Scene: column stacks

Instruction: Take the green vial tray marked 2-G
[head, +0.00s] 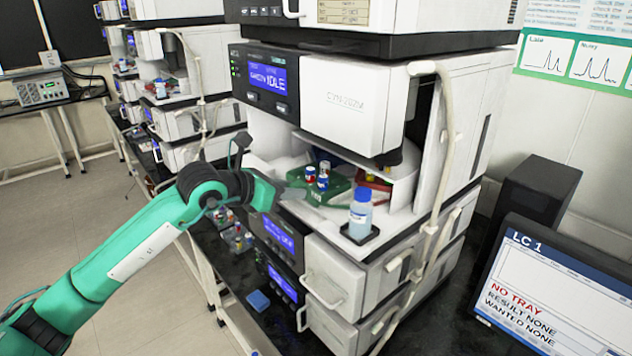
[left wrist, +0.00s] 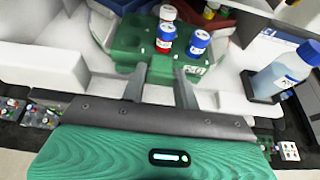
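The green vial tray (head: 330,193) sits in the open front bay of the middle instrument, with several capped vials (head: 322,178) standing on it. It also shows in the left wrist view (left wrist: 125,45), with a small, hard-to-read label (left wrist: 194,70) on its front edge. My left gripper (head: 288,192) is at the tray's near side. In the left wrist view its two fingers (left wrist: 162,74) are apart, with the tray's front part between and beyond them. I cannot tell whether they touch it. My right gripper is not in view.
A blue-liquid bottle (head: 360,213) stands in a dark holder right of the tray. A red tray (head: 375,181) is deeper in the bay. A white hose (head: 437,170) hangs at right. The monitor (head: 550,290) reads LC 1, NO TRAY. White bay walls flank the tray.

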